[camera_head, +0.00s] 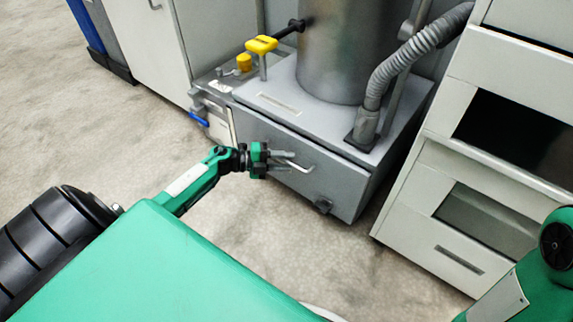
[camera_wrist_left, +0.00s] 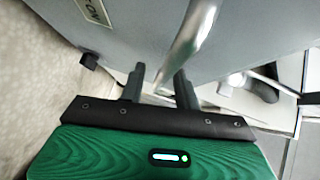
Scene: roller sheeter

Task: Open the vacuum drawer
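The vacuum drawer (camera_head: 330,188) is the grey metal box front under a steel cylinder in the head view. It appears closed. Its bright bar handle (camera_head: 298,164) sticks out from the front. My left gripper (camera_head: 285,160) is at the handle. In the left wrist view, the two dark fingers (camera_wrist_left: 160,85) stand apart, and the curved handle (camera_wrist_left: 193,40) runs down between them. A gap shows beside the bar, so I see no clear grip; contact is hard to tell. The drawer front (camera_wrist_left: 120,45) fills the upper part of that view. My right gripper is out of view.
A steel cylinder (camera_head: 335,50) and a ribbed grey hose (camera_head: 415,55) stand on the unit. A yellow valve handle (camera_head: 262,44) is at its upper left. A white cabinet (camera_head: 455,125) stands close on the right. The floor (camera_head: 250,235) before the drawer is clear.

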